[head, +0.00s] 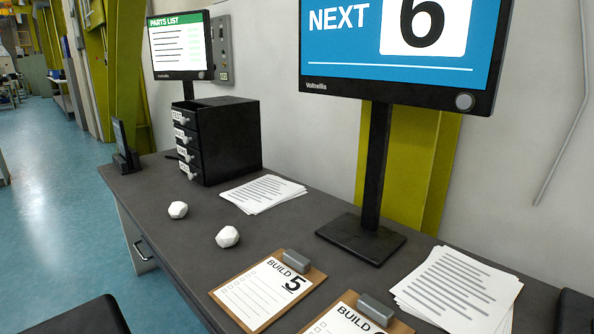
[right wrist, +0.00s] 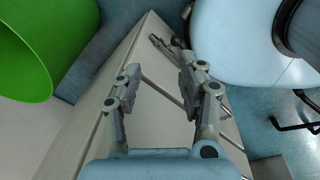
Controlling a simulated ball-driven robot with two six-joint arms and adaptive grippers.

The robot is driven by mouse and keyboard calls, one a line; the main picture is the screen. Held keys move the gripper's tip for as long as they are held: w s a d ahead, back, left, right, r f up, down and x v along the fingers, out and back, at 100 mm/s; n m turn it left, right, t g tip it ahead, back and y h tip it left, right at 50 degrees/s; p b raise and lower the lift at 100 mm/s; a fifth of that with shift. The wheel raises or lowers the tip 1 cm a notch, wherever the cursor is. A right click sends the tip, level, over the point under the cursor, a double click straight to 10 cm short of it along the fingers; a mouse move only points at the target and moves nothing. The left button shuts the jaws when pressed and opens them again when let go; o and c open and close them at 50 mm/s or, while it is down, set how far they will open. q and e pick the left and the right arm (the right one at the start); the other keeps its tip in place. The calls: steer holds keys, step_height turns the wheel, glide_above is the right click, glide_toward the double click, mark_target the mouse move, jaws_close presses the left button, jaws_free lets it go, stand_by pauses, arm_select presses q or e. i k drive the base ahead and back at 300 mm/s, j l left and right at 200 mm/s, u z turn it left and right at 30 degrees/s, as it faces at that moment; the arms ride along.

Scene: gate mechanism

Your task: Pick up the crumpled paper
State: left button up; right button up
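Two crumpled paper balls lie on the dark desk (head: 180,245) in the head view. One white ball (head: 178,210) is farther back and to the left. The other white ball (head: 228,237) is nearer, just behind the BUILD 5 clipboard. Neither gripper shows in the head view. In the right wrist view my right gripper (right wrist: 160,78) is open, with nothing between its fingers. It is over the pale drawer cabinet (right wrist: 155,120), and no paper ball shows in that view. My left gripper cannot be made out.
Clipboards (head: 268,292), paper stacks (head: 262,193) (head: 457,290), a monitor stand (head: 362,238) and a black drawer unit (head: 218,140) stand on the desk. A dark object (head: 80,318) is at the lower left. A green bin (right wrist: 25,50) shows in the wrist view. Desk around the balls is clear.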

mark_target(228, 236)
steer(key=j+u, duration=0.3)
steer(key=i+j+u, duration=0.1)
steer(key=j+u, duration=0.2)
steer(key=i+j+u, duration=0.1)
steer(key=u, duration=0.25)
steer(key=i+j+u, duration=0.1)
steer(key=u, duration=0.3)
